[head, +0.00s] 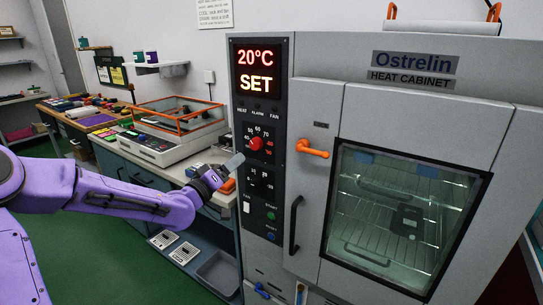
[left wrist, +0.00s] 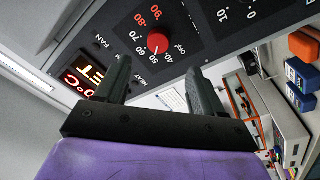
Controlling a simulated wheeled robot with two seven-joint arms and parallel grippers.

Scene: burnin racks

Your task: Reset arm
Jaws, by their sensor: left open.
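My left arm reaches in from the left in the head view, with its gripper (head: 232,164) in front of the control panel of the heat cabinet (head: 407,60). In the left wrist view the left gripper (left wrist: 160,85) has its two dark fingers apart with nothing between them. Beyond the fingers is the panel's red temperature knob (left wrist: 158,43), which also shows in the head view (head: 256,143). The fingers appear apart from the knob. The display (head: 259,67) reads 20°C SET. The right gripper is not in view.
The cabinet's glass door (head: 400,218) is shut, with a dark object (head: 407,219) on a wire shelf inside. An orange latch handle (head: 312,149) and a dark door handle (head: 295,224) stick out. A bench device with an orange-framed clear lid (head: 178,117) stands at left. Green floor (head: 90,250) lies below.

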